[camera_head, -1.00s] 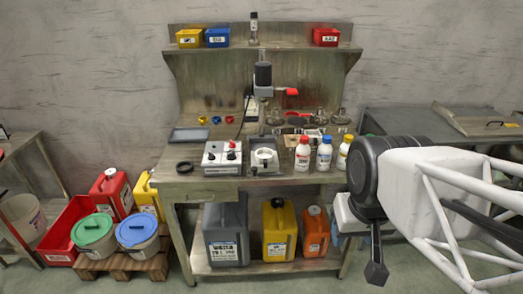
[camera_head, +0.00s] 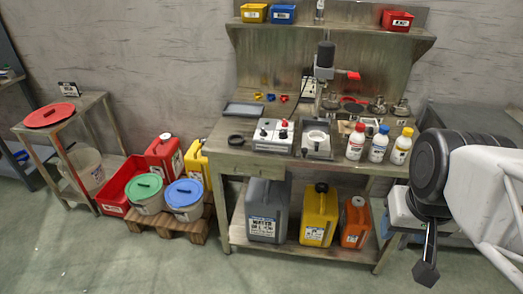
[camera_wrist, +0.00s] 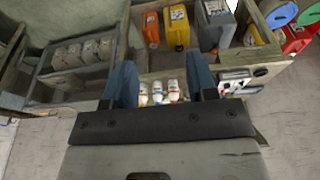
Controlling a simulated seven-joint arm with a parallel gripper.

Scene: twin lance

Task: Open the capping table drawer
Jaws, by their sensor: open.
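The capping table (camera_head: 222,160) is a worn metal workbench with a raised back and shelf, right of centre in the head view. Its drawer (camera_head: 256,166) sits under the left part of the front edge and looks shut; its handle is too small to make out clearly. My gripper (camera_head: 427,268) hangs at the right of the head view, to the right of the table front and well apart from the drawer. In the wrist view my gripper (camera_wrist: 160,66) has its two fingers spread with nothing held, and the table appears upside down beyond them.
Bottles (camera_head: 379,143), a control box (camera_head: 272,136) and a press stand (camera_head: 324,65) are on the tabletop. Jerrycans, including a grey one (camera_head: 267,208), stand on the lower shelf. Lidded buckets (camera_head: 184,199) rest on a pallet at left. The floor in front is clear.

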